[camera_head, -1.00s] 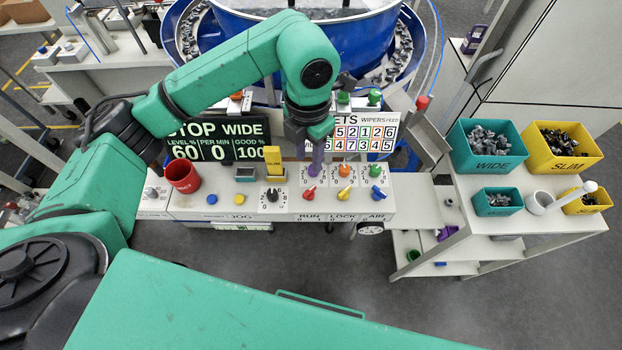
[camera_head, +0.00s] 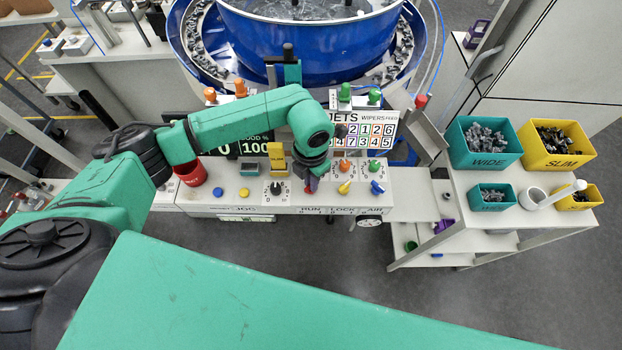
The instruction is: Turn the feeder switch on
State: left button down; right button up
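The control panel (camera_head: 420,207) carries a row of rotary switches. A red switch (camera_head: 309,189) stands above the word RUN and is mostly hidden under my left gripper (camera_head: 311,180). No label reading "feeder" is legible. The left gripper points down at the red switch; its fingers are too small and covered to show whether they touch or grip it. To the right are a yellow switch (camera_head: 345,187) and a blue switch (camera_head: 377,188), with an orange switch (camera_head: 345,165) and a green switch (camera_head: 375,166) above. My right gripper is not in view.
A black knob (camera_head: 276,189), a yellow push button (camera_head: 243,192) and a blue push button (camera_head: 217,192) sit left of the gripper. A red cup (camera_head: 191,174) stands farther left. The blue bowl feeder (camera_head: 310,52) is behind. A bin cart (camera_head: 520,222) stands right.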

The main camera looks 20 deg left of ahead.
pick_arm(q)
jog(key=shift+f+m+b, duration=0.15)
jog(key=shift+m+b, duration=0.35)
jog(key=shift+b, duration=0.45)
jog(key=m+b, duration=1.3)
jog(key=b, duration=0.3)
jog(key=shift+r+m+b, duration=0.15)
jog(key=shift+m+b, duration=0.7)
jog(key=shift+m, duration=0.15)
jog(key=shift+r+m+b, duration=0.1)
jog(key=shift+m+b, duration=0.75)
jog(key=shift+m, duration=0.15)
jog(key=c, duration=0.9)
grip_release()
notch_tip(320, 180, up, 15)
jog(key=shift+f+p, duration=0.2)
jog(key=shift+p, duration=0.9)
